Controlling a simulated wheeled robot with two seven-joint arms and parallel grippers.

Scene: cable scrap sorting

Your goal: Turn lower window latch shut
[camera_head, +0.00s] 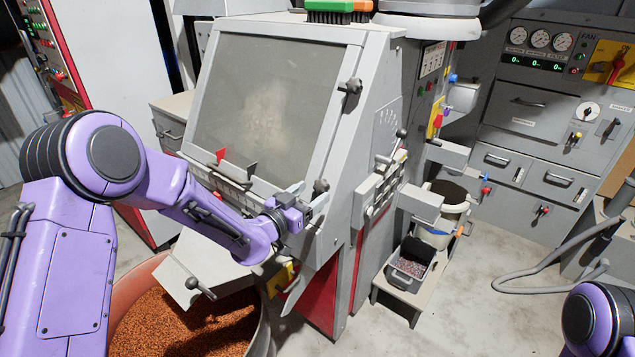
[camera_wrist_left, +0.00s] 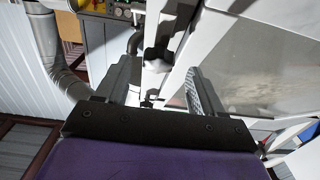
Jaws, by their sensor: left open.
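The sloped window (camera_head: 270,105) is a murky pane in a light grey frame on the cabinet front. The lower window latch (camera_head: 321,186) is a small dark knob near the frame's lower right corner. My left gripper (camera_head: 309,196) is open right at this latch, its fingers on either side of it in the picture. In the left wrist view a dark latch knob (camera_wrist_left: 157,55) shows between the open fingers of my left gripper (camera_wrist_left: 160,75). I cannot tell whether they touch. The upper latch (camera_head: 351,87) is on the frame's right edge. My right gripper is out of view.
A bin of copper-coloured granules (camera_head: 185,322) stands below the window. A row of small levers (camera_head: 378,190) sticks out at the cabinet's right side. A small stand (camera_head: 403,283) with a tray is on the floor; open floor lies to its right.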

